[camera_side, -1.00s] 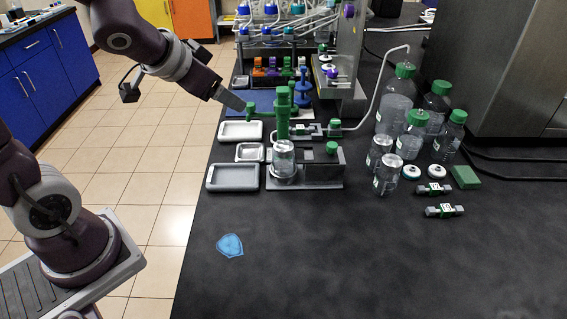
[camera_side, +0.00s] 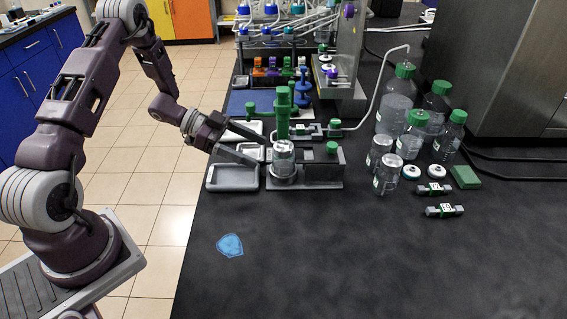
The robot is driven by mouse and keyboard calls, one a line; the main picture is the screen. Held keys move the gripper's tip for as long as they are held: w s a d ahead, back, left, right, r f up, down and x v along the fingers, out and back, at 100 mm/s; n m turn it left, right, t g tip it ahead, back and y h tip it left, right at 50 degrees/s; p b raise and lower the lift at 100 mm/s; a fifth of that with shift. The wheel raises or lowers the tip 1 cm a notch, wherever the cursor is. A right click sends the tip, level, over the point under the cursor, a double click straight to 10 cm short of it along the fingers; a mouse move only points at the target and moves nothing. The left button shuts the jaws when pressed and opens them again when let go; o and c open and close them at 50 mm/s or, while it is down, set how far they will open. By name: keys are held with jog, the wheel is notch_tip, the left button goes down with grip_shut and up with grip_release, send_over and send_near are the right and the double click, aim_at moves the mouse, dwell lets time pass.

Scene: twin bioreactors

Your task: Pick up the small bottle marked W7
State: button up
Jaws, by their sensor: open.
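No marking W7 can be read at this size, so I cannot tell which small bottle it is. One small clear bottle (camera_side: 284,153) stands upright in a round holder on a grey fixture. Two more small clear bottles, a rear one (camera_side: 379,147) and a front one (camera_side: 387,180), stand on the bench to the right. My gripper (camera_side: 260,151) is open and empty, just left of the bottle in the holder, its fingers pointing toward it. It appears apart from the bottle.
A green post (camera_side: 283,113) rises right behind the holder. White trays, including the front one (camera_side: 232,178), lie under and beside my gripper. Larger green-capped bottles (camera_side: 411,135) stand at right. The front bench (camera_side: 350,255) is mostly clear.

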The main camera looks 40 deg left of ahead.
aim_at(276, 157)
jog(key=shift+w+d+f, duration=0.1)
jog(key=shift+w+f, duration=0.05)
jog(key=shift+w, duration=0.2)
jog(key=x, duration=0.6)
jog(key=shift+w+d, duration=0.15)
jog(key=c, duration=1.6)
